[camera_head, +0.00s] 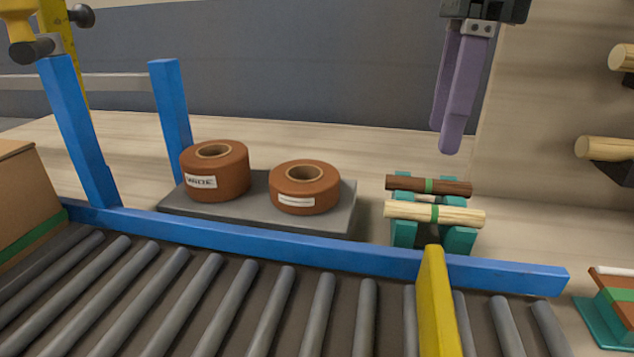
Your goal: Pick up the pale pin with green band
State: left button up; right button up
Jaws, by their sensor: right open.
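The pale pin with green band (460,216) lies level across the front of a teal cradle (460,240), its green band near the middle. A dark brown pin (455,188), also with a green band, lies parallel just behind it on the same cradle. My right gripper (446,137) comes down from the top, with two purple fingers pointing downward. It is open and empty, above the two pins and apart from them. My left gripper is not in view.
A blue rail (300,247) and a roller conveyor (240,310) run in front of the cradle. A yellow bar (436,305) stands before it. Two brown rolls (215,175) sit on a grey plate (335,222) at left. Pale pegs (605,149) jut in at right.

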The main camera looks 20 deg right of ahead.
send_over(439, 206)
jog(key=shift+h, duration=0.3)
notch_tip(439, 206, down, 4)
jog(key=shift+a+f, duration=0.1)
jog(key=shift+a, duration=0.05)
notch_tip(439, 206, down, 6)
jog(key=shift+r, duration=0.15)
jog(key=shift+c, duration=0.4)
grip_shut()
